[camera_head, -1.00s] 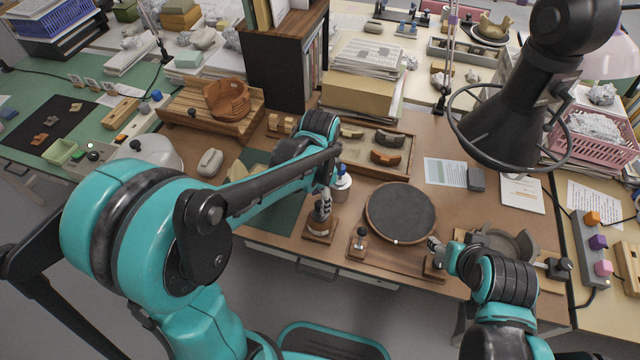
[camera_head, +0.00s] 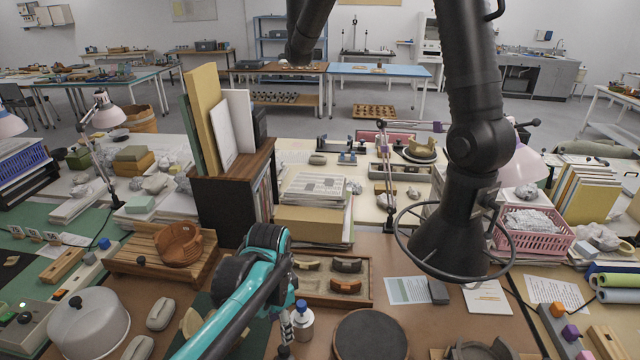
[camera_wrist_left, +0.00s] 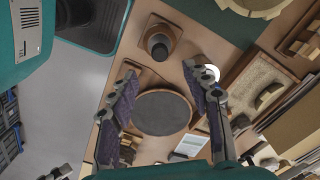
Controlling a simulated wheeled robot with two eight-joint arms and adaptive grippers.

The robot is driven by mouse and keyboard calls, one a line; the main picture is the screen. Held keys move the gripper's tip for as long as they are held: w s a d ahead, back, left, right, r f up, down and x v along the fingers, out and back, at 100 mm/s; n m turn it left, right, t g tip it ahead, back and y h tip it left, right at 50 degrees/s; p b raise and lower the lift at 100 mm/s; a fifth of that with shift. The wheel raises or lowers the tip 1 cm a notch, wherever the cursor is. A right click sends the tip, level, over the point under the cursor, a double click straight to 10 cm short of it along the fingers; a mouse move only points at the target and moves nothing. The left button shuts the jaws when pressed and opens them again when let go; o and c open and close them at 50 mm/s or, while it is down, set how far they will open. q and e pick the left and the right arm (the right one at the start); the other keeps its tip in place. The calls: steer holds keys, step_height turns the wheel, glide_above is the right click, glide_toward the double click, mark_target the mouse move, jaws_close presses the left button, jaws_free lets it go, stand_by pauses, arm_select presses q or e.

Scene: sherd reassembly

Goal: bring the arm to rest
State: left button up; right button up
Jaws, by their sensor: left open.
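My left arm comes up from the bottom of the head view, its teal elbow above the bench. My left gripper (camera_head: 285,350) is only partly seen at the bottom edge there. In the left wrist view its two fingers (camera_wrist_left: 160,72) stand wide apart, with nothing between them. A round dark turntable (camera_wrist_left: 160,112) lies beyond and below the fingers; its upper part shows in the head view (camera_head: 370,335). A white bottle with a blue cap (camera_head: 302,322) stands beside my left forearm. My right gripper is not visible.
A wooden tray with sherds (camera_head: 322,296) lies behind the turntable. A brown bowl (camera_head: 178,245) sits on a slatted wooden stand at left. A dark lamp-like hood with a ring (camera_head: 450,235) hangs at right. A bookcase (camera_head: 230,205) and a pink basket (camera_head: 535,240) stand farther back.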

arm_select(q)
steer(key=s+a+n+t, duration=0.4)
steer(key=s+n+t, duration=0.3)
steer(key=s+n, duration=0.3)
steer(key=shift+a+r+n, duration=0.3)
stand_by(0.7)
